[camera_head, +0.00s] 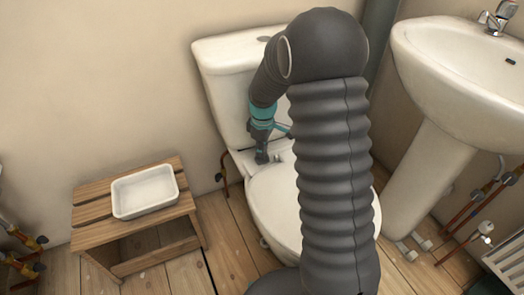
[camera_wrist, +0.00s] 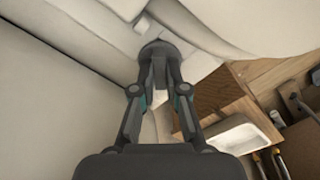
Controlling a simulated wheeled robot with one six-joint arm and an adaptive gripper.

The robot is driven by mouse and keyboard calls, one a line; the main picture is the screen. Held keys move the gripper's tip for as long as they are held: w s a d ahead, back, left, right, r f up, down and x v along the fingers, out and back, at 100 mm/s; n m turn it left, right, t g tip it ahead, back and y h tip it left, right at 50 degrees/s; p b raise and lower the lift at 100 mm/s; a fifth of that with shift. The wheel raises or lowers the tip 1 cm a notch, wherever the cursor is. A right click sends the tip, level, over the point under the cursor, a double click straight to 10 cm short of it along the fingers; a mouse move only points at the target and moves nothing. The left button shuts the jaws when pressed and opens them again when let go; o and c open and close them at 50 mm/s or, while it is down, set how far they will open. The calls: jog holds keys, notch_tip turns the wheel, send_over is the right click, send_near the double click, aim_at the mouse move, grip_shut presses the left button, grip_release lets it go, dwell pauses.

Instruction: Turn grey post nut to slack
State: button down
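My gripper (camera_wrist: 160,64) points down at the back ledge of the white toilet (camera_head: 272,207), in front of the cistern. In the wrist view its two fingers slant inward with a narrow gap between them. Their tips meet a dark grey round part (camera_wrist: 158,46), which looks like the grey post nut. The tips cover much of it, and I cannot tell whether they press on it. In the head view my gripper (camera_head: 262,155) hides the nut.
A wooden stool (camera_head: 157,262) with a white tray (camera_head: 145,191) stands left of the toilet. A white basin (camera_head: 460,75) on a pedestal is at the right. Copper pipes run low along the wall on both sides. The cistern (camera_head: 225,90) stands close behind my gripper.

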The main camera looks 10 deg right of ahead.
jog(key=c, duration=1.2)
grip_release()
notch_tip(320, 180, up, 12)
jog(key=shift+d, duration=0.1)
